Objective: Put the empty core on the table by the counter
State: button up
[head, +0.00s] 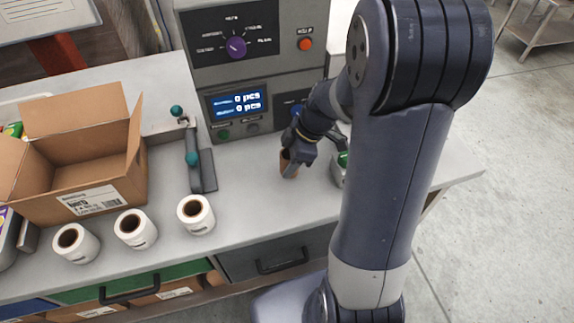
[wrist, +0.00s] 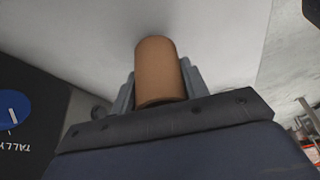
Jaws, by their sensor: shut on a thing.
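The empty core, a brown cardboard tube (head: 288,167), is upright between the fingers of my gripper (head: 297,156). In the wrist view the core (wrist: 157,68) sits between both grey fingers, and my gripper (wrist: 157,88) is shut on it. The core is over the light grey table (head: 250,185), in front of the grey counter (head: 245,65) and to the right of its lit display. I cannot tell whether the core's lower end touches the table.
Several white label rolls (head: 196,214) stand along the table's front edge. An open cardboard box (head: 75,165) is at left, with a dark tape dispenser (head: 203,170) beside it. A grey object with green (head: 340,165) is close right of the core, partly behind my arm.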

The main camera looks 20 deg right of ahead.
jog(key=shift+f, duration=1.1)
jog(key=shift+f+b, duration=0.2)
jog(key=shift+b, duration=0.1)
jog(key=o, duration=1)
jog(key=shift+r, duration=0.1)
jog(key=shift+c, duration=0.2)
jog(key=shift+r, duration=0.1)
jog(key=shift+r+p, duration=0.2)
jog(key=shift+p, duration=0.2)
jog(key=v, duration=1.1)
jog(key=shift+d+r+b, duration=0.3)
jog(key=shift+b, duration=0.15)
